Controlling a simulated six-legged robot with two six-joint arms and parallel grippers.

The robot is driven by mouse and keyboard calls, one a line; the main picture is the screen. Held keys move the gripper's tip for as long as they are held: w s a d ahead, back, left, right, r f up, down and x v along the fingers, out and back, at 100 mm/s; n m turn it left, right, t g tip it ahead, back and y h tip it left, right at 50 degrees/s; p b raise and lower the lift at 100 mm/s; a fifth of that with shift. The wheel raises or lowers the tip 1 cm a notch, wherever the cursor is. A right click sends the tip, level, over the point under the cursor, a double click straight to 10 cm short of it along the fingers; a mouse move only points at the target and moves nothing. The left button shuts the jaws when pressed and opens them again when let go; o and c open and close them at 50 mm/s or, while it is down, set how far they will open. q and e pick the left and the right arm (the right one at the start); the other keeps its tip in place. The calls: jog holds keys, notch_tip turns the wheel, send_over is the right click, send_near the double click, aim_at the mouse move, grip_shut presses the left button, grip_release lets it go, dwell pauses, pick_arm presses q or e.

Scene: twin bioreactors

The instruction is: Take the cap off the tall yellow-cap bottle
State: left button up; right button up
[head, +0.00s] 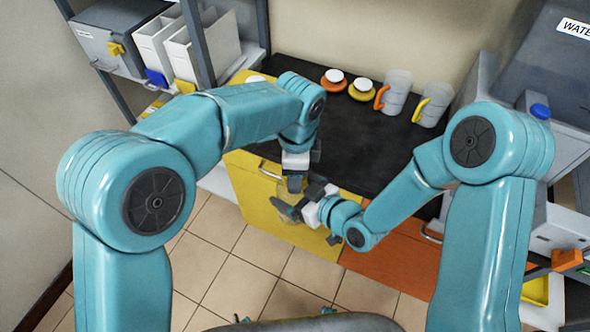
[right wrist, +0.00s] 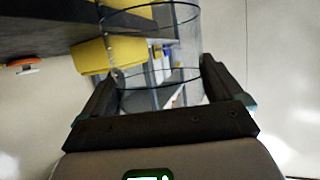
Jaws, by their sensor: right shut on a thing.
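A clear, see-through bottle (head: 285,211) is held in the air in front of the yellow cabinet front in the head view. My right gripper (head: 305,204) is shut around its body. In the right wrist view the clear bottle wall (right wrist: 160,60) with dark rings stands between the two fingers of the right gripper (right wrist: 160,80). My left gripper (head: 295,183) points down close to the bottle, just above the right gripper. I cannot tell whether its fingers touch the bottle or are open. I cannot make out a yellow cap; the grippers hide that end.
The black counter (head: 370,140) behind carries an orange item (head: 333,82) and a yellow item (head: 362,91) with white tops. Two clear jugs, one orange-handled (head: 395,92) and one yellow-handled (head: 434,104), stand to their right. The yellow cabinet (head: 250,205) is close behind my grippers.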

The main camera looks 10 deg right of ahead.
pick_arm(q)
jog(key=o, duration=1.2)
jog(key=shift+c, duration=0.2)
notch_tip(320, 180, up, 4)
jog(key=shift+r, duration=0.25)
jog(key=shift+c, duration=0.4)
jog(key=m, duration=0.4)
jog(key=shift+s+a+r, duration=0.1)
jog(key=shift+r, duration=0.15)
jog(key=m, duration=0.1)
jog(key=r+m, duration=0.1)
jog(key=m, duration=0.1)
jog(key=shift+r, duration=0.15)
jog(key=shift+r+m, duration=0.55)
jog(key=shift+m, duration=0.55)
notch_tip(320, 180, down, 7)
jog(key=shift+f, duration=0.2)
